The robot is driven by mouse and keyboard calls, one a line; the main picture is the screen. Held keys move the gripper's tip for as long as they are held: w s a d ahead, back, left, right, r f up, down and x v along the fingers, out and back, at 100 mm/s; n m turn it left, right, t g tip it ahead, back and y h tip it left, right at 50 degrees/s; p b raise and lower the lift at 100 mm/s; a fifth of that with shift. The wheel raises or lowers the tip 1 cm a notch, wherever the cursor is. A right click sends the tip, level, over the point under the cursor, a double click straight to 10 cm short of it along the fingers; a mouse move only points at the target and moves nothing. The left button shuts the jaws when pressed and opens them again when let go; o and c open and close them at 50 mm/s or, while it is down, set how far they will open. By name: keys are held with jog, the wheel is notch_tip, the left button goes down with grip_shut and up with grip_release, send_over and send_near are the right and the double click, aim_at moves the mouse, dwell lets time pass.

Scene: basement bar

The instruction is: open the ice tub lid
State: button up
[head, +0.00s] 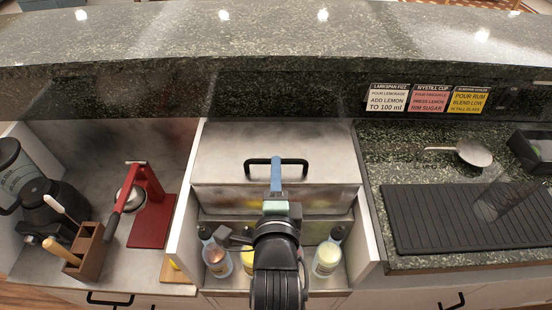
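The ice tub lid (222,150) is a flat steel panel in the middle of the counter in the head view. It lies flat over the back of the steel well. A black bar handle (255,162) stands on its upper face. My gripper (276,172) reaches in from the bottom of the view, with a blue finger overlapping the middle of the handle bar. The fingers line up with the view, so I cannot tell whether they are apart or shut, or whether they touch the bar. My arm hides part of the lid's front edge.
Several bottles, including one with a yellow label (327,258), stand in the front trough beside my arm. A red press (153,215) and wooden caddy (88,252) are left. A black drain mat (460,217) and strainer (474,152) are right. A stone ledge (300,40) runs behind.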

jog(key=shift+w+f, duration=0.2)
jog(key=shift+w, duration=0.75)
jog(key=shift+w+f, duration=0.15)
jog(key=shift+w, duration=0.8)
jog(key=shift+c, duration=0.2)
grip_shut()
